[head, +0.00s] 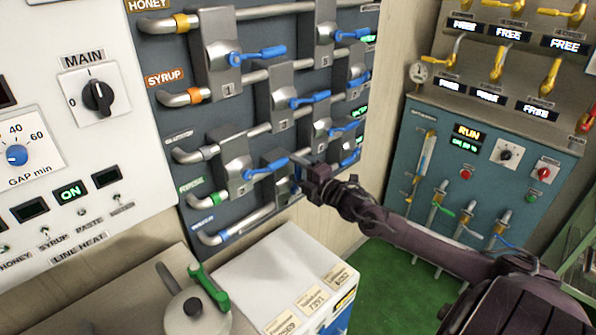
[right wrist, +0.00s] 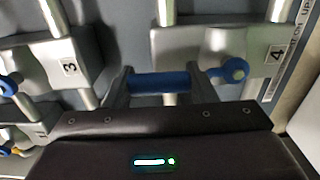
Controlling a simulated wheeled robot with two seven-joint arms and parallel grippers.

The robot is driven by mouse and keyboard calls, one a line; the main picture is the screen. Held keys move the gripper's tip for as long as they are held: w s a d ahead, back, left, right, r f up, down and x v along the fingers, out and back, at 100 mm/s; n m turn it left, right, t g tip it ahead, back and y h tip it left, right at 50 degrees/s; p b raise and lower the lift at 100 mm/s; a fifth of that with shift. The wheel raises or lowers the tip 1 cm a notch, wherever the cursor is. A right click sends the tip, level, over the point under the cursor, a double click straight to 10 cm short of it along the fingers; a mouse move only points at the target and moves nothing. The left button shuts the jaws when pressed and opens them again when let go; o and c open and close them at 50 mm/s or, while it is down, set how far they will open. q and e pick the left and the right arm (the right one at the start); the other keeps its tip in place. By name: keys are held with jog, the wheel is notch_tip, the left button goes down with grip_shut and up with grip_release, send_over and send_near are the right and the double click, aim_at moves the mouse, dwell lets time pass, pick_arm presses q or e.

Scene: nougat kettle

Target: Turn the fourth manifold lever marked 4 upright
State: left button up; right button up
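The lever marked 4 shows in the right wrist view: its grey block (right wrist: 262,45) carries the digit, and its blue handle (right wrist: 158,84) lies across the picture from a round blue pivot. My right gripper (right wrist: 161,88) is open, with one finger at each end of the visible stretch of handle. I cannot tell whether the fingers touch it. In the head view my right gripper (head: 299,172) is at the lower part of the manifold and hides most of lever 4. The block marked 3 (right wrist: 69,58) stands to the left in the wrist view. My left gripper is not in view.
Other blue levers (head: 258,55) point sideways close above and beside my gripper. Pipes (head: 250,218) run below it. A teal panel (head: 500,150) is at the right, with green floor (head: 375,285) between.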

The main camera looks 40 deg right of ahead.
jog(key=o, duration=0.4)
jog(key=shift+s+f, duration=0.1)
jog(key=shift+s, duration=0.35)
jog(key=shift+s+d, duration=0.15)
jog(key=shift+s, duration=1.6)
jog(key=shift+s+d, duration=0.15)
jog(key=shift+s, duration=1.6)
